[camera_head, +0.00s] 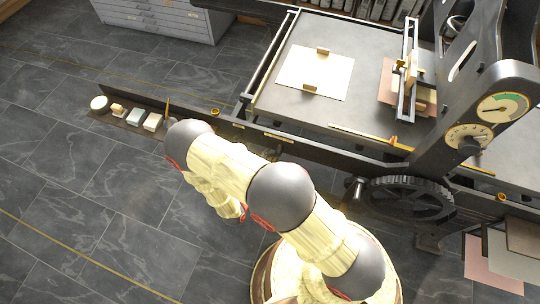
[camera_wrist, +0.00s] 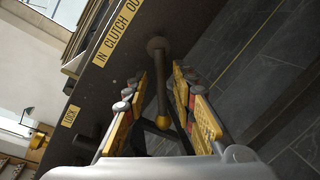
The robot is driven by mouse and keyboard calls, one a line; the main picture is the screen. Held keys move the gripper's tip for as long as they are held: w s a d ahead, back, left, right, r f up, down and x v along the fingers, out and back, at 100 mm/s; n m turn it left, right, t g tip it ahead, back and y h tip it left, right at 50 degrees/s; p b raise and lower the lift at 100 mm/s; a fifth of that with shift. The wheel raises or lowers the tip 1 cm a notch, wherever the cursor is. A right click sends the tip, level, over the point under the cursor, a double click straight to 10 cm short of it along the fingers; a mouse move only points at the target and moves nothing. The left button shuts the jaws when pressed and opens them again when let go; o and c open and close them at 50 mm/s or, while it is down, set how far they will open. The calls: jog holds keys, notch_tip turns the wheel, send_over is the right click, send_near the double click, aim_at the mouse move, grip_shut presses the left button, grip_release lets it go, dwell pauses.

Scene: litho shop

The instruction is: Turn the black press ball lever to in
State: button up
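In the wrist view a ball lever (camera_wrist: 162,85) hangs from a round dark pivot on the side of the black press frame (camera_wrist: 120,75). Its rod is dark and its end knob looks brass. A yellow plate (camera_wrist: 118,32) reading IN CLUTCH OUT is fixed beside the pivot. My gripper (camera_wrist: 161,76) is open, with one finger on each side of the lever. A gap shows between the rod and the fingers, and I cannot see contact. In the head view my own arm hides the lever and most of the gripper.
A yellow LOCK plate (camera_wrist: 70,115) and a brass knob (camera_wrist: 38,140) are at the left in the wrist view. The head view shows the press bed (camera_head: 290,103), a dark handwheel (camera_head: 405,198), a shelf of small items (camera_head: 130,125) and open tiled floor.

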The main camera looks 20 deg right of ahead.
jog(key=v, duration=1)
jog(key=shift+s, duration=0.1)
dwell(0.3)
